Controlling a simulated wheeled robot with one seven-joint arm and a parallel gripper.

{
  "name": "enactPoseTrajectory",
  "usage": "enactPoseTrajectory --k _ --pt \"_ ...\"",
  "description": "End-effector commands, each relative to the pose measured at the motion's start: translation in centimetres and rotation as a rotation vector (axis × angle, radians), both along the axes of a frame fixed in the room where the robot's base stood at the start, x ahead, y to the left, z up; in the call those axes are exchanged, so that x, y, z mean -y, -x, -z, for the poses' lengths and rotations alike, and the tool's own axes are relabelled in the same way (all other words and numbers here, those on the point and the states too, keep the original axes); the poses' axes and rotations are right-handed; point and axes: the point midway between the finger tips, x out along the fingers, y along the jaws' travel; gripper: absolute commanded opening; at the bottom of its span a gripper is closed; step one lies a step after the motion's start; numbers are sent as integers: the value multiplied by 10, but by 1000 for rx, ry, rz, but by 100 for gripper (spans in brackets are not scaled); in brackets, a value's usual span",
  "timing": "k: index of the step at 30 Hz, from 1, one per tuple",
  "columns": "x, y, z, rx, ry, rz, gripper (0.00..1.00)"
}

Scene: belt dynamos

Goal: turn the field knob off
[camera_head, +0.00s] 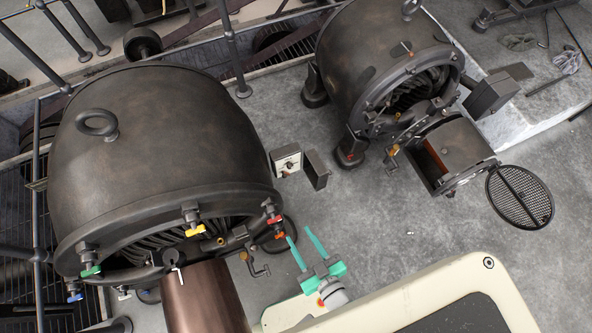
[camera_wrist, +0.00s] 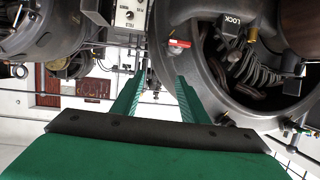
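The field knob is a small dark knob (camera_head: 289,165) on the pale face of a little box beside the left dynamo's right side, its cover swung open to the right. In the wrist view the knob (camera_wrist: 130,15) sits on the pale panel near the top edge, with small lettering too fine to read surely. My gripper (camera_head: 299,234) is open and empty, its two green fingers apart, below and slightly right of the box in the head view. In the wrist view the gripper (camera_wrist: 161,76) points between the panel and the dynamo's round opening. It touches nothing that I can see.
The left dynamo (camera_head: 160,130) carries red (camera_head: 273,220), yellow (camera_head: 194,231), green and blue handles along its rim. The right dynamo (camera_head: 380,50) has an open hatch and round mesh cover (camera_head: 520,197).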

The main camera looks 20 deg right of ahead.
Motion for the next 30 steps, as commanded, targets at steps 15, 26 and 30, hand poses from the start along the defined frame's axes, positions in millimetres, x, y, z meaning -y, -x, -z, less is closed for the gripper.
enactPoseTrajectory --k 15,26,30 --pt "100 -185 147 -84 -219 63 40" --pt "100 -219 167 -99 -269 87 40" --pt "95 -238 175 -99 -268 85 40"
